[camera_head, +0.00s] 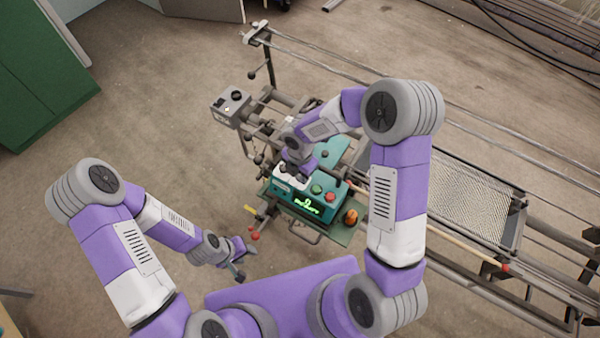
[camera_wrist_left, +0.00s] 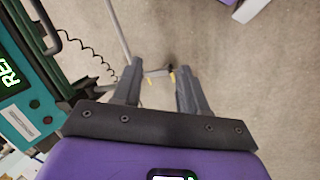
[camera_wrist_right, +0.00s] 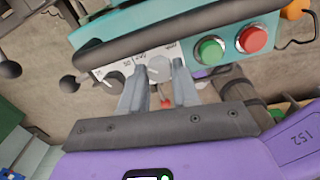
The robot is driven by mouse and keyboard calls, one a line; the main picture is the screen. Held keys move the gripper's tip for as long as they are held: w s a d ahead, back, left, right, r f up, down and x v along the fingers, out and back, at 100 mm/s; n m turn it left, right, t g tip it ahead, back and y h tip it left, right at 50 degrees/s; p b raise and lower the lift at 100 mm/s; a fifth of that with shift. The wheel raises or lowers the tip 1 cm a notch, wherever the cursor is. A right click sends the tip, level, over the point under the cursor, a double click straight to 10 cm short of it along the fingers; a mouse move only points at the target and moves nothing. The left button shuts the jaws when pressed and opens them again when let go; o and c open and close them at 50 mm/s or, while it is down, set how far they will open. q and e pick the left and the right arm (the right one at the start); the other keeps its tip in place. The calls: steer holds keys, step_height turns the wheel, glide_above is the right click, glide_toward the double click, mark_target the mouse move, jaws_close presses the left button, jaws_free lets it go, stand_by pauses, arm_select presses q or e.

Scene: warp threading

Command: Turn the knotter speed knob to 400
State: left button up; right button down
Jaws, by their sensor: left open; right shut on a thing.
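The grey speed knob (camera_wrist_right: 159,67) is on the white scale plate of the teal control box (camera_wrist_right: 200,48) in the right wrist view. Printed numbers show above it, but the knob's exact setting is too small to read. My right gripper (camera_wrist_right: 159,78) is shut on this knob, one finger on each side. In the head view my right gripper (camera_head: 289,174) reaches down over the box's left end and hides the knob. My left gripper (camera_head: 243,261) is open and empty, low at the left of the machine; in its wrist view the fingers (camera_wrist_left: 159,72) stand apart over floor.
A second, dark knob (camera_wrist_right: 114,80) sits left of the held one. Green (camera_wrist_right: 211,48) and red (camera_wrist_right: 252,38) buttons are on its right. The floor at left is clear.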

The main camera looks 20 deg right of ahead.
steer(key=m+b, duration=0.2)
steer(key=m, duration=0.2)
steer(key=m+b, duration=0.3)
steer(key=m, duration=0.2)
steer(key=shift+w+m, duration=0.1)
steer(key=shift+m, duration=0.3)
steer(key=m+b, duration=0.2)
steer(key=m, duration=0.2)
steer(key=shift+m, duration=0.3)
steer(key=shift+m+b, duration=0.7)
steer(key=shift+m, duration=1.8)
steer(key=c, duration=0.8)
jaws_free()
